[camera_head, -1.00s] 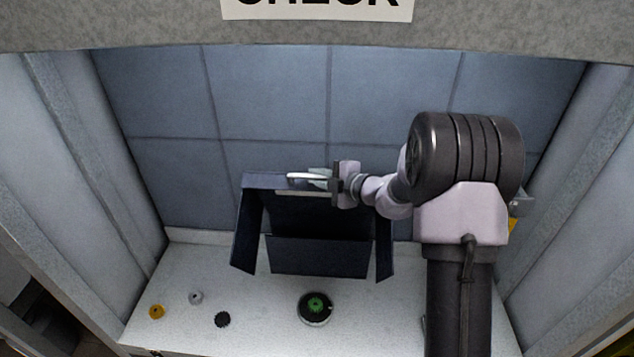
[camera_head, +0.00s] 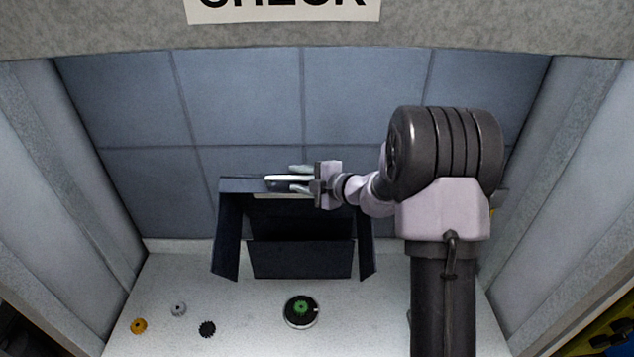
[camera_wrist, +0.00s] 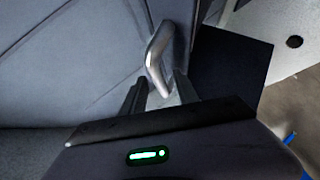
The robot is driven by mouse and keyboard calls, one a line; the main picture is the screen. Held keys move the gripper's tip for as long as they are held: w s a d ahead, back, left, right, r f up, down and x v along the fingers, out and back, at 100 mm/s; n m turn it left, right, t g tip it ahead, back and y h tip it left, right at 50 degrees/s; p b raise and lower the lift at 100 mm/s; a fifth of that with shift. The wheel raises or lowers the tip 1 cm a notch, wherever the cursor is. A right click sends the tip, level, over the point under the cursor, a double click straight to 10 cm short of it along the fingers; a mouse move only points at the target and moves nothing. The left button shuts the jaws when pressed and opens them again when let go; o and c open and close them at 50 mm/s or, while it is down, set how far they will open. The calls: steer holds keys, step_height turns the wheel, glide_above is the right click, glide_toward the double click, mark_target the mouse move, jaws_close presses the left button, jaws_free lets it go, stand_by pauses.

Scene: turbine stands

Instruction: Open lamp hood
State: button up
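The lamp hood (camera_head: 228,240) is a dark blue box-like cover against the back wall. Its underside faces my head camera, with side panels on both sides and a dark hollow between them. A pale metal handle (camera_head: 279,178) sits along its top edge. My gripper (camera_head: 300,178) is at the right part of this handle, with its fingers apart above and below it. In the wrist view the handle (camera_wrist: 158,52) rises between the two dark fingers of my gripper (camera_wrist: 160,84), with gaps beside it. The far side of the hood is hidden.
Below the hood, a round black base with a green centre (camera_head: 301,311) stands on the white table (camera_head: 255,335). A yellow gear (camera_head: 138,326), a grey gear (camera_head: 178,310) and a black gear (camera_head: 207,329) lie at left. Side walls enclose the booth.

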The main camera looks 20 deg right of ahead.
steer(key=b+v, duration=0.2)
steer(key=v, duration=1.4)
steer(key=shift+f, duration=0.2)
steer(key=s+a+f+n+g+b, duration=0.3)
steer(key=s+a+f+n+b, duration=0.45)
steer(key=f+n+b, duration=0.4)
steer(key=s+a+f+n+g+b, duration=0.3)
steer(key=s+a+f+n+b, duration=0.4)
steer(key=a+f+n+b, duration=0.4)
steer(key=s+d+f+n+h+b, duration=0.1)
steer(key=s+f+n+h+b, duration=0.1)
steer(key=s+f+n+b, duration=0.4)
steer(key=s+d+f+n+h+b, duration=0.2)
steer(key=s+f+n+b, duration=0.4)
steer(key=f+n+b, duration=0.7)
steer(key=n+h+b, duration=0.1)
steer(key=n+b, duration=0.2)
steer(key=n, duration=0.3)
steer(key=shift+s+d+f, duration=0.15)
steer(key=shift+f, duration=0.05)
